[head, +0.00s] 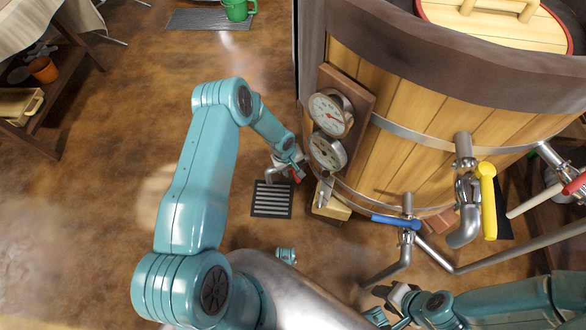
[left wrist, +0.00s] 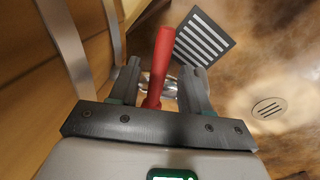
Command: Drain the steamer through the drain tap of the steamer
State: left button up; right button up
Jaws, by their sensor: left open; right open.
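The steamer (head: 400,165) is a large wooden vat with metal bands at the right of the head view. A red-handled tap (head: 298,174) sits low at its left side, close to a slotted floor grate (head: 271,199). In the left wrist view the red handle (left wrist: 161,60) stands between the two fingers of my left gripper (left wrist: 160,75). My left gripper is open around it; I cannot tell whether a finger touches it. The tap's metal body is partly hidden. My right gripper (head: 388,296) is open at the lower right, below a blue-handled tap (head: 396,222), apparently empty.
Two gauges (head: 328,130) are mounted on the steamer's side. A yellow-handled tap (head: 488,200) and pipes (head: 520,245) stand out at the right. A round floor drain (left wrist: 267,108) shows in the left wrist view.

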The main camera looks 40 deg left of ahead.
pick_arm(q)
grip_shut()
